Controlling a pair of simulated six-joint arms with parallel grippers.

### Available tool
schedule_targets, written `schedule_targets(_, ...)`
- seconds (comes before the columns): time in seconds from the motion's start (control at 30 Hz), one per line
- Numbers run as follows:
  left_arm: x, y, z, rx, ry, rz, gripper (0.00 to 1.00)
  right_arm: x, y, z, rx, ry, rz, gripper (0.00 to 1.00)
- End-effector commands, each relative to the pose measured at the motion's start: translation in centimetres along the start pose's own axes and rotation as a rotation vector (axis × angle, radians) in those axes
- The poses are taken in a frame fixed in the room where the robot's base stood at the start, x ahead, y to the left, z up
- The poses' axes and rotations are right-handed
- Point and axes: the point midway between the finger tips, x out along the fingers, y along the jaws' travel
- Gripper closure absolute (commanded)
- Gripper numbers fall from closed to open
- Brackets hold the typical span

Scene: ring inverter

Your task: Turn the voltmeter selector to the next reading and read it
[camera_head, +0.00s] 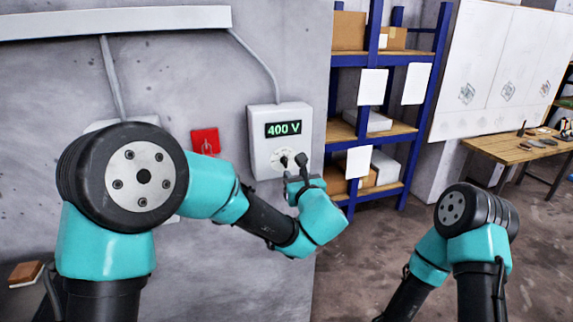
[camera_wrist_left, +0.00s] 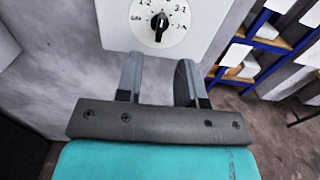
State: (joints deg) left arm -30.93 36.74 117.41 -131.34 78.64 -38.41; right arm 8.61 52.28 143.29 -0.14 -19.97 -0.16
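The voltmeter box (camera_head: 262,149) is mounted on the grey wall, and its green display (camera_head: 284,129) reads 400 V. The selector knob (camera_wrist_left: 159,22) is black with a white mark, on a round white dial (camera_wrist_left: 172,38) with printed labels such as 1-2 and 3-1. The knob's mark appears to point downward. My left gripper (camera_wrist_left: 157,82) is open and empty, its two fingers apart below the dial in the wrist view. In the head view the left gripper (camera_head: 293,163) is close to the dial, partly covering it. My right gripper is outside the head view; only its arm shows.
A red wall panel (camera_head: 205,141) is left of the voltmeter, and another pale box is partly hidden behind my left arm. Blue shelving (camera_head: 374,50) with cartons stands to the right. A wooden workbench (camera_head: 500,150) with small items is at far right.

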Motion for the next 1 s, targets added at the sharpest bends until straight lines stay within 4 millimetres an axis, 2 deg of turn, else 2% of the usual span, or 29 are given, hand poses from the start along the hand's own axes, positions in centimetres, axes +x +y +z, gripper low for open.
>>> schedule_targets(0.3,5.5,0.1,0.0,-0.001,0.0,0.003,0.65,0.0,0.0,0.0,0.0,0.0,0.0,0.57)
schedule_targets(0.5,7.7,0.0,0.0,-0.001,0.0,0.001,0.65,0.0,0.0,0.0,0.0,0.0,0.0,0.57)
schedule_targets(0.87,8.2,0.0,0.0,-0.001,0.0,0.001,0.65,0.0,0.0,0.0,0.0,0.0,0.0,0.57)
schedule_targets(1.0,8.2,0.0,0.0,-0.001,0.0,0.001,0.76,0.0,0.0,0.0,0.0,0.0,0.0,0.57)
